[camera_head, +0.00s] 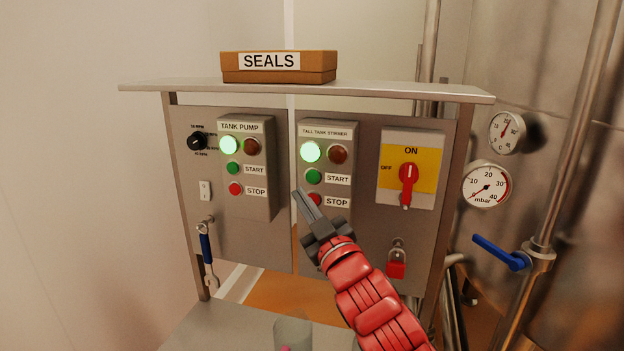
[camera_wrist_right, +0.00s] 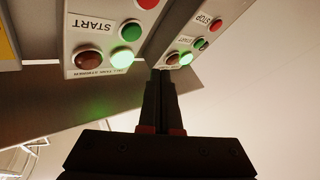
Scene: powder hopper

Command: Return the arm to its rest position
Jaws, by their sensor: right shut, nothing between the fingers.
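My right arm is red and comes in from the bottom right in the head view. Its dark gripper (camera_head: 299,194) is shut and empty, with its tips in front of the panel, just left of the red STOP button of the tall tank stirrer box (camera_head: 327,132). In the wrist view the closed fingers (camera_wrist_right: 159,78) point toward the panel boxes. I cannot tell whether the tips touch anything. The stirrer box and the tank pump box (camera_head: 242,127) each show a lit green lamp and a dark red lamp. My left gripper is not in view.
A yellow switch plate with a red handle (camera_head: 408,175) is turned to ON. A red padlock (camera_head: 396,270) hangs below. A SEALS box (camera_head: 279,67) stands on the top shelf (camera_head: 150,87). Pipes, gauges (camera_head: 486,185) and a blue valve handle (camera_head: 500,251) are at the right.

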